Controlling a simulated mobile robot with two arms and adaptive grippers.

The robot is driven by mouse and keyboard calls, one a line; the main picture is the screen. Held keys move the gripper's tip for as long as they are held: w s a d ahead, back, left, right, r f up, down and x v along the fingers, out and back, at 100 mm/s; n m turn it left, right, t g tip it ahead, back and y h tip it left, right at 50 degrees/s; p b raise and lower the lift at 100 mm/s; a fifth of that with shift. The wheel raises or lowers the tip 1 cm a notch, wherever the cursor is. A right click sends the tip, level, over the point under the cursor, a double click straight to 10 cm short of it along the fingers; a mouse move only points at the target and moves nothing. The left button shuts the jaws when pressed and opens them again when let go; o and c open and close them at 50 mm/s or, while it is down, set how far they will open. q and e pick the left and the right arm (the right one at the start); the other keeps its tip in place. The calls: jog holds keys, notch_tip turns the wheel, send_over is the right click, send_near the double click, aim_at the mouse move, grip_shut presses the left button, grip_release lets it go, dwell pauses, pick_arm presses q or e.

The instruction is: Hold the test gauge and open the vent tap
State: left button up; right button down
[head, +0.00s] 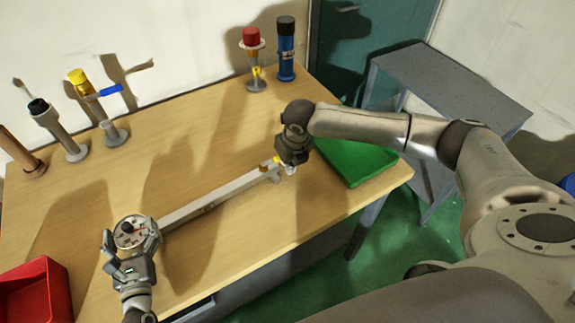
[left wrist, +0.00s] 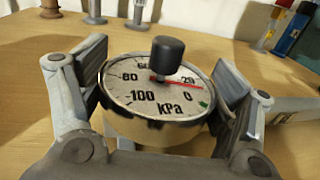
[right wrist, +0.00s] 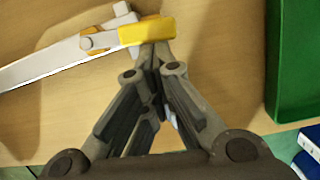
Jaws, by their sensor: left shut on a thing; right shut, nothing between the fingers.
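The test gauge (head: 129,229) is a round kPa dial with a black knob at its centre. It shows large in the left wrist view (left wrist: 150,90), with its red needle pointing right, near 20. My left gripper (head: 131,246) is shut on it, one finger on each side. The vent tap's yellow handle (right wrist: 146,31) sits on an orange and white body at the end of a long pale bar (head: 215,195); the handle looks small in the head view. My right gripper (right wrist: 157,52) is shut and empty, its tips right at the handle; I cannot tell whether they touch.
A red tray (head: 62,284) is at the front left, a green tray (head: 372,172) at the right edge. Along the back stand a yellow-topped fitting with a blue lever (head: 111,91), a black-topped post (head: 58,128), a red-topped fitting (head: 252,58) and a blue bottle (head: 286,52).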

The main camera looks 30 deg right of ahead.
jog(key=shift+w+d, duration=0.2)
jog(key=shift+w, duration=0.1)
jog(key=shift+s+a, duration=0.1)
jog(key=shift+s+a, duration=0.45)
jog(key=shift+s+d, duration=0.1)
jog(key=shift+s, duration=0.6)
jog(key=s, duration=0.2)
jog(key=shift+s+d, duration=0.15)
jog(key=shift+s, duration=0.15)
jog(key=v, duration=1)
